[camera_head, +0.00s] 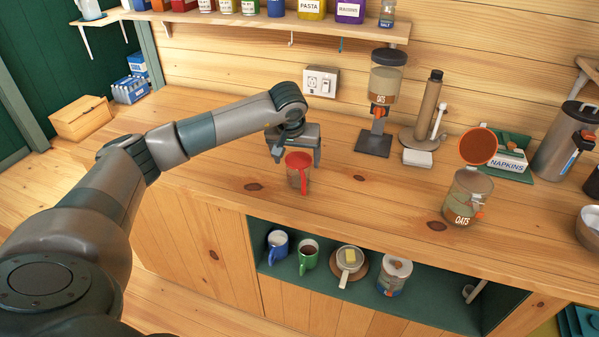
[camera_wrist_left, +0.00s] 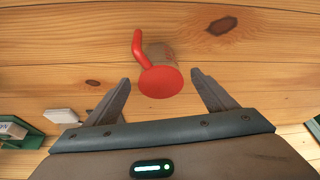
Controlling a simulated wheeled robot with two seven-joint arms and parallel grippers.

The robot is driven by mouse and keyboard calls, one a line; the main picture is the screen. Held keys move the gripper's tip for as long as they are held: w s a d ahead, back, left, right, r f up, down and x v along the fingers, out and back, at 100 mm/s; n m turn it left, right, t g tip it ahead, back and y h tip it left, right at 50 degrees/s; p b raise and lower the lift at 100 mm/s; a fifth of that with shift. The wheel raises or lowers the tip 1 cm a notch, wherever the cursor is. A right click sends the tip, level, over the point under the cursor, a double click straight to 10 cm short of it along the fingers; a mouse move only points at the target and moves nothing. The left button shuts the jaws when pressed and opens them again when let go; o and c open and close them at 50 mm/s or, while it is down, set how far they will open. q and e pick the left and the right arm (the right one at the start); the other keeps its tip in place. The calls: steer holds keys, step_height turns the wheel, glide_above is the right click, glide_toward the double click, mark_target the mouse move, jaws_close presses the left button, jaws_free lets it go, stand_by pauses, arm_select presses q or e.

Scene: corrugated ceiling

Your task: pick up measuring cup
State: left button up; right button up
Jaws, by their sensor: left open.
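The measuring cup (camera_head: 299,177) stands on the wooden counter; it has a clear body, a red rim or top and a red handle. In the left wrist view the measuring cup (camera_wrist_left: 160,82) lies ahead of the fingers, its red handle to the upper left. My left gripper (camera_head: 294,157) is just behind and above the cup in the head view. It is open, and in the left wrist view the fingers (camera_wrist_left: 160,88) are spread wide to either side of the cup's red top, with gaps on both sides. My right gripper is not in view.
The counter (camera_head: 360,210) is clear around the cup. An oats dispenser (camera_head: 382,100) stands behind to the right, and an oats jar (camera_head: 467,196) farther right. A shelf (camera_head: 250,24) hangs above the back. Mugs, including a green one (camera_head: 308,256), sit in the niche below.

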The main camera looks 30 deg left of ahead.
mark_target(298, 169)
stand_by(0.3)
arm_select(q)
steer(key=shift+w+f+p, duration=0.1)
steer(key=shift+f+p, duration=0.7)
steer(key=shift+p, duration=0.1)
steer(key=p+x, duration=0.1)
steer(key=x, duration=0.2)
steer(key=shift+f, duration=0.35)
steer(key=c, duration=1.2)
steer(key=shift+r, duration=0.15)
